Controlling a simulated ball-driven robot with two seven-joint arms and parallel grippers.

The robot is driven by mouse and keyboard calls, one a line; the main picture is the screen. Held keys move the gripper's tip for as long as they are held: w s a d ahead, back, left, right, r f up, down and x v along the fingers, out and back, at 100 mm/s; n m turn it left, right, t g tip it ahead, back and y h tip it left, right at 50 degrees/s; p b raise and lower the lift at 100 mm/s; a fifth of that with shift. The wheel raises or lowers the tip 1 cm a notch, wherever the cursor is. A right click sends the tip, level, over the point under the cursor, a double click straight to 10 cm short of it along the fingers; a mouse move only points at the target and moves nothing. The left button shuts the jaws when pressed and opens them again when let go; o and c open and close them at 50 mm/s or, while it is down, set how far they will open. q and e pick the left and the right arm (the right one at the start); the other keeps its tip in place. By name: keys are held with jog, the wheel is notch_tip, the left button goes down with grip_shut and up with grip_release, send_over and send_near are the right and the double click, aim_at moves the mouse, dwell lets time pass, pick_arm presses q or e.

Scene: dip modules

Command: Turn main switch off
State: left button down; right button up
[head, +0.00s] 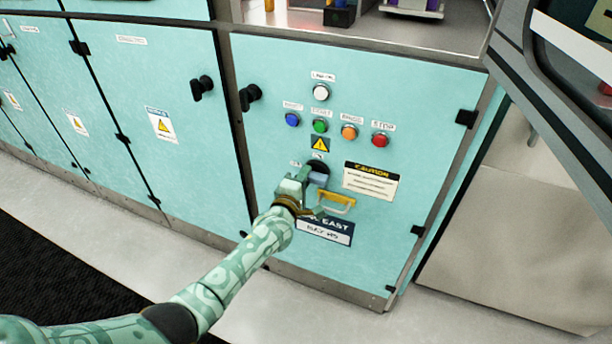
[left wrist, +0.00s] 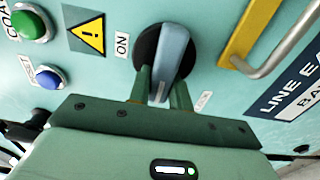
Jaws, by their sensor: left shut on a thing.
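The main switch is a round black dial (head: 318,166) with a blue-grey handle on the teal cabinet door. In the left wrist view, the handle (left wrist: 172,55) runs nearly upright in the picture, crosswise to the direction of the ON label (left wrist: 122,45). My left gripper (head: 308,190) is at the switch. In the left wrist view its two fingers (left wrist: 162,90) stand on either side of the handle, shut on it. A second small label (left wrist: 203,100) beside the dial is too blurred to read. My right gripper is not in view.
A yellow-and-metal door handle (head: 336,201) sits just right of the switch. White, blue, green, orange and red push buttons (head: 349,132) are above it. A caution sign (head: 371,181) is to the right. Black knobs (head: 250,96) stick out on the left.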

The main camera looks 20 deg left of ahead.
pick_arm(q)
jog(key=shift+f, duration=0.1)
jog(key=c, duration=1.3)
grip_release()
jog(key=shift+s, duration=0.1)
jog(key=shift+s+p, duration=0.3)
jog(key=shift+s, duration=0.05)
jog(key=s+p, duration=0.2)
jog(key=s, duration=0.3)
jog(key=s+p, duration=0.2)
jog(key=s, duration=0.3)
jog(key=s+p, duration=0.2)
jog(key=s, duration=0.3)
jog(key=shift+s+a, duration=0.25)
jog(key=shift+a, duration=0.05)
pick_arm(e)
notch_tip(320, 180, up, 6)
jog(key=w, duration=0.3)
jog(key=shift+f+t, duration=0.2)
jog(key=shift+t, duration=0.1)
